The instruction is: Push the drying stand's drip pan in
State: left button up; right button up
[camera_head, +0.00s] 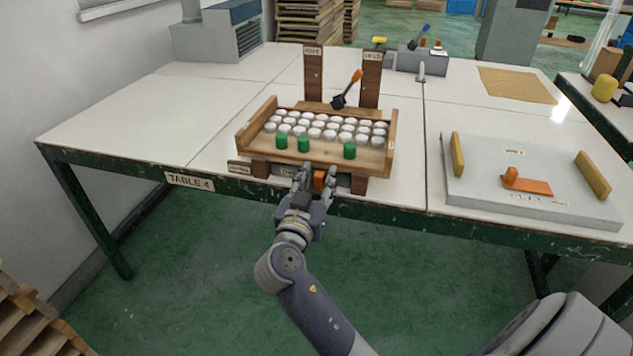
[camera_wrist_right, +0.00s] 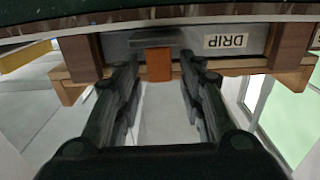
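The wooden drying stand (camera_head: 243,140) is near the front edge of table 4 and holds rows of white pieces and 3 green ones. Below its tray, between wooden legs, is the grey drip pan (camera_wrist_right: 195,42) with a "DRIP" label. Its orange handle (camera_head: 319,179) faces the front edge; it also shows in the right wrist view (camera_wrist_right: 159,64). My right gripper (camera_head: 316,175) is at the pan's front. Its fingers are apart, one on each side of the handle, with visible gaps in the wrist view (camera_wrist_right: 158,72). How far the pan sticks out is hard to tell. My left gripper is not in view.
Two labelled wooden posts (camera_head: 313,74) rise behind the stand, with an orange-handled tool (camera_head: 347,88) between them. A grey board (camera_head: 480,190) with yellow side handles lies on the right. The table (camera_head: 130,115) left of the stand is bare.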

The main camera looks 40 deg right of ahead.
jog(key=shift+s+a+f, duration=0.15)
jog(key=shift+s+a, duration=0.2)
jog(key=shift+a, duration=0.1)
jog(key=v, duration=1.1)
